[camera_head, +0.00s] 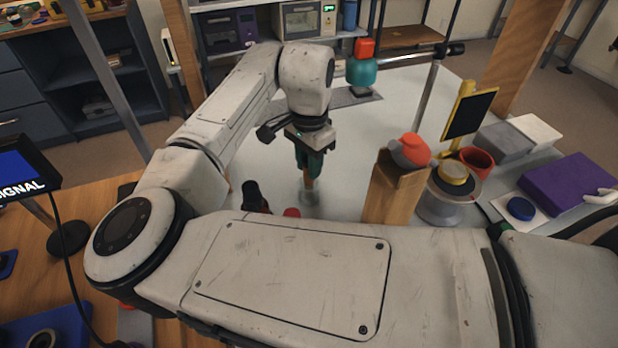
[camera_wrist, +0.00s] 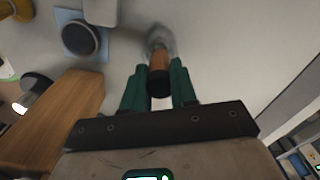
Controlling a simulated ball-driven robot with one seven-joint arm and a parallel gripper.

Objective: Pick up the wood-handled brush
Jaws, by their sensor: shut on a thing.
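The wood-handled brush (camera_head: 309,185) is upright or nearly so over the white tabletop, with its pale, blurry bristle end (camera_head: 309,197) downward. My gripper (camera_head: 309,168) has green fingers and is shut on the brush's handle. In the wrist view the orange-brown handle (camera_wrist: 159,58) with a dark end cap sits between the two green fingers (camera_wrist: 158,72), and the bristles point away from the palm. I cannot tell whether the bristles touch the table.
A wooden block (camera_head: 393,190) with a red-orange item on top stands right of my gripper. Beyond it are a grey pot (camera_head: 442,203), a red cup (camera_head: 477,162) and a purple box (camera_head: 570,184). A dark upright object (camera_head: 252,196) stands left. White tabletop behind is mostly clear.

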